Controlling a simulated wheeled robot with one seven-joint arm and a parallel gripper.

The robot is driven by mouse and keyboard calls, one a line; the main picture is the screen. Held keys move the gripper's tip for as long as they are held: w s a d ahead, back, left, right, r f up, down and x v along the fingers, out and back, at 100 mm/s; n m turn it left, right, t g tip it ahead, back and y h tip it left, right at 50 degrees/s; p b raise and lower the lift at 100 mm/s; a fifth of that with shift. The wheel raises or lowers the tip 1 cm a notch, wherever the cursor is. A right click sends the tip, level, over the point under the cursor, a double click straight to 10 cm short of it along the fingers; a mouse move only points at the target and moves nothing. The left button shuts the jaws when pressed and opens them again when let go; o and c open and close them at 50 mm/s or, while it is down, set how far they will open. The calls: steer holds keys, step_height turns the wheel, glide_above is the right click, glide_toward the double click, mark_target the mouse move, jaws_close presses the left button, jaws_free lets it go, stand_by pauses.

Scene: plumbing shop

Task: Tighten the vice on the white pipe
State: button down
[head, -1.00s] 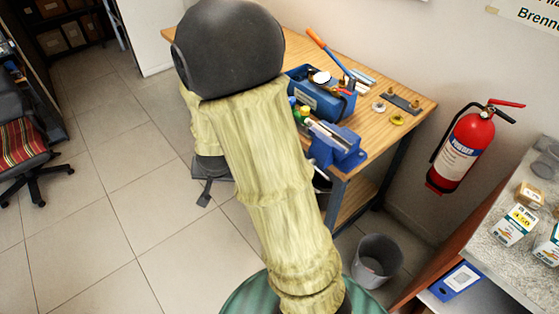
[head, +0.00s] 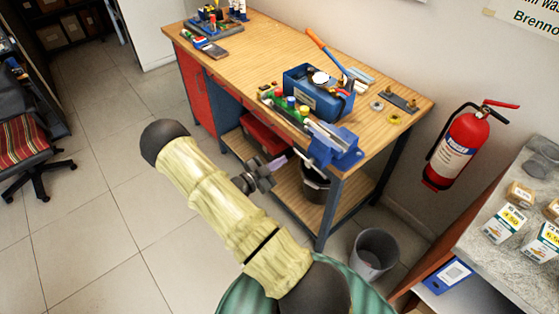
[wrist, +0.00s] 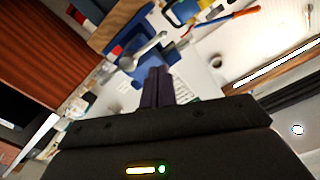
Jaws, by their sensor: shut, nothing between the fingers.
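The blue vice (head: 340,148) is fixed at the front right corner of the wooden workbench. A pale bar, perhaps the white pipe (head: 326,131), lies along its jaws; I cannot tell how tightly it is held. In the wrist view the blue vice (wrist: 148,72) is tilted, with a grey bar with a rounded end (wrist: 150,48), probably its handle, across it. My gripper (head: 278,162) is low in front of the bench, left of the vice and apart from it. Its fingers, also in the wrist view (wrist: 157,72), are shut together and empty.
A blue toolbox (head: 318,97) stands on the workbench (head: 262,62) behind the vice, with several bottles beside it. A red box (head: 265,137) and a dark bucket (head: 315,184) are on the lower shelf. A grey bin (head: 373,252) stands on the floor. Open floor lies left.

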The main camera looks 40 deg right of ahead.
mark_target(296, 152)
steer(key=shift+s+d, duration=0.1)
stand_by(0.3)
steer(key=shift+w+d+p, duration=0.15)
steer(key=shift+d+p, duration=0.1)
steer(key=shift+d, duration=1.5)
steer(key=shift+w+d+p, duration=0.15)
steer(key=shift+d+p, duration=0.1)
steer(key=shift+d, duration=1.45)
steer(key=shift+w+f+b, duration=0.2)
steer(key=shift+f+b, duration=0.4)
steer(key=shift+b, duration=0.25)
steer(key=shift+f, duration=0.1)
steer(key=shift+w+f+b, duration=0.1)
steer(key=shift+f+b, duration=0.5)
steer(key=shift+b, duration=0.2)
